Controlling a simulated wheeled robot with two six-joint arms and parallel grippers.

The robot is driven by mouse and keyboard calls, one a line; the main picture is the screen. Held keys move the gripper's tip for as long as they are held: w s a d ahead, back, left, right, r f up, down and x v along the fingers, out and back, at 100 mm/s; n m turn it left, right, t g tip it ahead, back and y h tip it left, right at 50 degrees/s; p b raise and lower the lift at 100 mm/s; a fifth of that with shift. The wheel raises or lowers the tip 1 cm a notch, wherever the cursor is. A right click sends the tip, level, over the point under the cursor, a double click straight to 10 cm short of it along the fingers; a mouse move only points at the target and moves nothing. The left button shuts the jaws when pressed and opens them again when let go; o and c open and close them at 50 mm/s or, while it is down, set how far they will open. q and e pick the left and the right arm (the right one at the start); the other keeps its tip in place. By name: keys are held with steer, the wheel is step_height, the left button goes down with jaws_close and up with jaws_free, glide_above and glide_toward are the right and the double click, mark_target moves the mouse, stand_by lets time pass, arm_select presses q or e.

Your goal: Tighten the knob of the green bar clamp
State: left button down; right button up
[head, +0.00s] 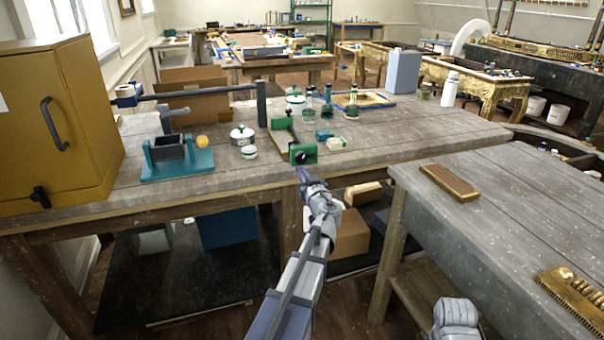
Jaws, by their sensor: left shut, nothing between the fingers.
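The green bar clamp (304,153) lies near the front edge of the wooden workbench (225,183). Its green end block faces me with a dark round knob (301,157) on it, and its bar runs back to a green far jaw (279,123). My left gripper (301,174) is shut and empty. Its fingertips are just below the knob in the picture, in front of the bench edge; I cannot tell whether they touch it. Only a grey part of my right arm shows at the bottom right; its fingers are out of view.
A teal vise (178,163), an orange ball (202,141) and lidded jars (242,135) stand left of the clamp. A yellow cabinet (60,120) fills the bench's left end.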

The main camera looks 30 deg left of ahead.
arm_select(q)
steer(key=v, duration=0.6)
stand_by(0.3)
steer(key=w+a, duration=0.3)
steer(key=w, duration=0.2)
steer(key=shift+w+a, duration=0.2)
stand_by(0.7)
steer(key=shift+s+a+r+p, duration=0.1)
steer(key=shift+r+p, duration=0.35)
stand_by(0.7)
